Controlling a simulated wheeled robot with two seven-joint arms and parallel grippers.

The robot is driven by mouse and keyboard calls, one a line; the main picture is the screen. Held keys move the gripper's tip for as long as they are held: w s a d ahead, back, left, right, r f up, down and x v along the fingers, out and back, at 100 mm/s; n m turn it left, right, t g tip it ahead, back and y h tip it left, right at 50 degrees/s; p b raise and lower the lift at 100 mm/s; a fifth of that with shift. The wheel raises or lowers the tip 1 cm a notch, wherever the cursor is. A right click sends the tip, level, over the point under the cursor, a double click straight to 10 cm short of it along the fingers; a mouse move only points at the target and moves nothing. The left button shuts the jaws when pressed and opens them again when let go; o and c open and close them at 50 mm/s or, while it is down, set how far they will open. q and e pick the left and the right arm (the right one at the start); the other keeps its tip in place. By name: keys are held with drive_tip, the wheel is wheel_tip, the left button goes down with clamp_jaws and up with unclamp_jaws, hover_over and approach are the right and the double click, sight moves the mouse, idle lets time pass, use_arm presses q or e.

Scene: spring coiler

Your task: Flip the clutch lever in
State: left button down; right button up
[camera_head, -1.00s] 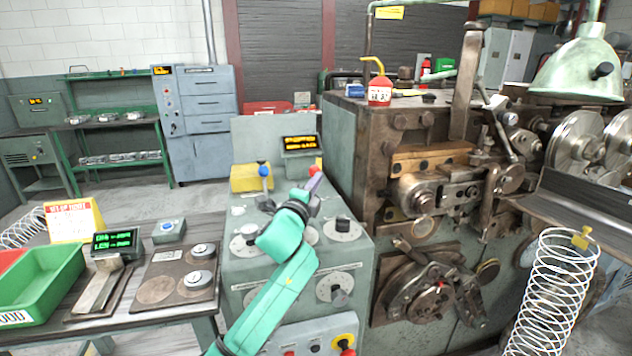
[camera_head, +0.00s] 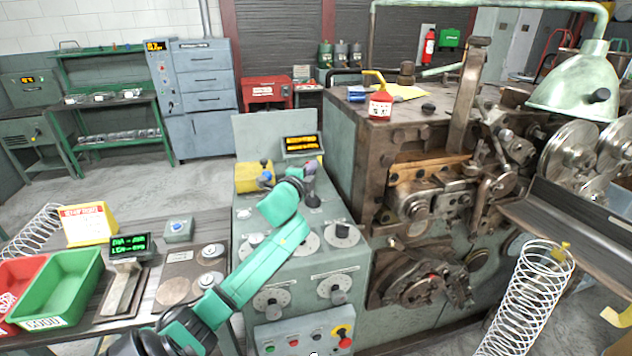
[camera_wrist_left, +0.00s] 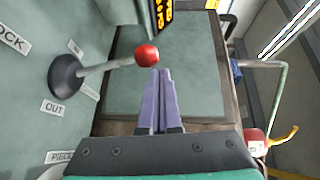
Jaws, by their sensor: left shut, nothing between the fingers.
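The clutch lever shows in the left wrist view as a pale rod with a red ball knob (camera_wrist_left: 146,55). Its round dark base (camera_wrist_left: 67,77) sits on the panel between an IN label (camera_wrist_left: 75,47) and an OUT label (camera_wrist_left: 52,107). The rod stands out from the panel, tilted slightly toward the IN side in this picture. My left gripper (camera_wrist_left: 160,72) is shut and empty, its purple fingertips close beside the knob; I cannot tell whether they touch. In the head view my left gripper (camera_head: 309,170) is over the back of the grey console (camera_head: 345,262). The knob is hard to make out there.
A lit display (camera_head: 301,143) is just behind. The brown coiler machine (camera_head: 345,150) rises at the right, with a red oil can (camera_head: 380,105) on top.

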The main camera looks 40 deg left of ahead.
use_arm(q)
drive_tip(key=shift+w+a+r, duration=0.2)
drive_tip(key=shift+w+a, duration=0.25)
drive_tip(key=shift+a, duration=0.3)
use_arm(e)
drive_tip(key=shift+w+a+r, duration=0.2)
drive_tip(key=shift+w+a, duration=0.05)
drive_tip(key=shift+a, duration=0.4)
